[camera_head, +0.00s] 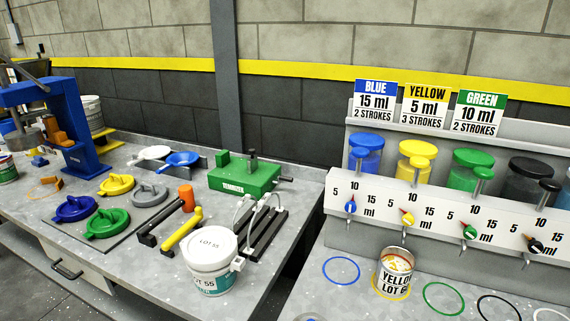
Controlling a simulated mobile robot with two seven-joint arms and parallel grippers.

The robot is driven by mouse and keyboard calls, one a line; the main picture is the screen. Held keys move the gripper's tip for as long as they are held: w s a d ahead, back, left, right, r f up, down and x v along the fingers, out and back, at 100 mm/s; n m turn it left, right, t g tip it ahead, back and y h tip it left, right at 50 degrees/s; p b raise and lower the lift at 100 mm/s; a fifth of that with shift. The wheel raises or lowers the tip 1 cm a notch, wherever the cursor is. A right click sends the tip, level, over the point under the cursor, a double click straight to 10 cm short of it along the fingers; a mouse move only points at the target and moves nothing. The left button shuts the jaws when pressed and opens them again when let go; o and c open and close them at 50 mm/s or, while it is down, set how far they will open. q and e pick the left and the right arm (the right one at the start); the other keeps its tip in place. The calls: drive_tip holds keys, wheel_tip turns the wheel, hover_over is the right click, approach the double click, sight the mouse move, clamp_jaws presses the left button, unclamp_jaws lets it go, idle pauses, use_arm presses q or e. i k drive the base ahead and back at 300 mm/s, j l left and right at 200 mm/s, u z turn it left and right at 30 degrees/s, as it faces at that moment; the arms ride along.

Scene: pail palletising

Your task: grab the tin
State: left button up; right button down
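A small open metal tin (395,271) with a white label reading "YELLOW LOT 6…" stands upright on the right-hand bench, on a yellow ring mark (383,292). Its last lettering is cut short by the curve. Some of its inside shows, with yellowish and reddish tones. It is below the dispenser with the yellow pointer (407,219). Neither of my grippers is in view.
A white pail (211,262) labelled "LOT 55" stands on the left bench, near a green box (245,177) and several coloured lids (107,223). The dispenser rack (450,222) rises behind the tin. Bare bench lies around the blue ring (341,259).

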sight(397, 265)
drive_tip(key=k+l+z, duration=0.1)
drive_tip(key=z, duration=0.35)
drive_tip(key=k+l+z, duration=0.25)
drive_tip(key=z, duration=0.2)
